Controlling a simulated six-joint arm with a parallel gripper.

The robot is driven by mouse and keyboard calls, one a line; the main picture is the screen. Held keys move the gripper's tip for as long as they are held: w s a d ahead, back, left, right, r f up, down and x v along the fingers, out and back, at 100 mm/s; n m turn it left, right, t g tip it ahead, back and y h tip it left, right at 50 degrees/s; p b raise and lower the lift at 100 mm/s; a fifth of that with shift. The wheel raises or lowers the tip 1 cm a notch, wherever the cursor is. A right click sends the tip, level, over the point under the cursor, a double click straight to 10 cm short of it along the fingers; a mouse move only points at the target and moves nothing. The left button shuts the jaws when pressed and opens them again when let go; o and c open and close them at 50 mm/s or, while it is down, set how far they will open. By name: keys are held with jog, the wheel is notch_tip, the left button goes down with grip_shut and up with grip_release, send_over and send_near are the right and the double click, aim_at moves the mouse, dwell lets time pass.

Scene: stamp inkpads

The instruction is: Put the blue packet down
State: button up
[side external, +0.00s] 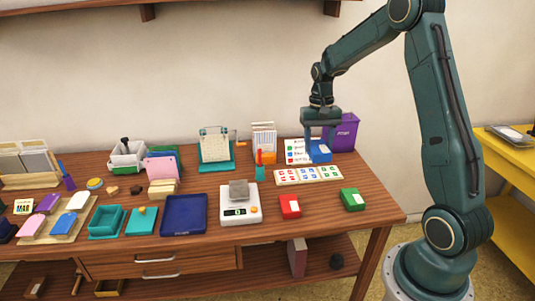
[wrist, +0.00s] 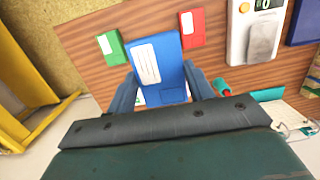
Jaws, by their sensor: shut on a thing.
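The blue packet (side external: 320,153) is between the fingers of my gripper (side external: 318,138), at the back right of the table in the side view. In the wrist view the blue packet (wrist: 160,52) shows its broad face with a white label, and the fingers of my gripper (wrist: 161,76) are shut on its two sides. A purple box (side external: 342,132) stands just behind it, and a white card with coloured marks (side external: 297,151) is close on its left. I cannot tell whether the packet's bottom touches the table.
A red packet (side external: 289,206) and a green packet (side external: 352,199) lie nearer the front, apart from each other. A white scale (side external: 240,215) carries a grey block. The right front table corner is bare.

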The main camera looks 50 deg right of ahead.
jog(key=w+a+f, duration=0.3)
jog(key=w+a, duration=0.4)
jog(key=w, duration=0.3)
jog(key=w+a+f, duration=0.3)
jog(key=w+a, duration=0.4)
jog(key=w, duration=0.3)
jog(key=shift+w+f, duration=0.15)
jog(key=shift+f, duration=3.7)
jog(key=shift+f, duration=0.15)
jog(key=o, duration=1)
jog(key=r, duration=0.8)
jog(key=w+d+r, duration=0.1)
jog(key=r, duration=0.3)
jog(key=shift+r, duration=0.1)
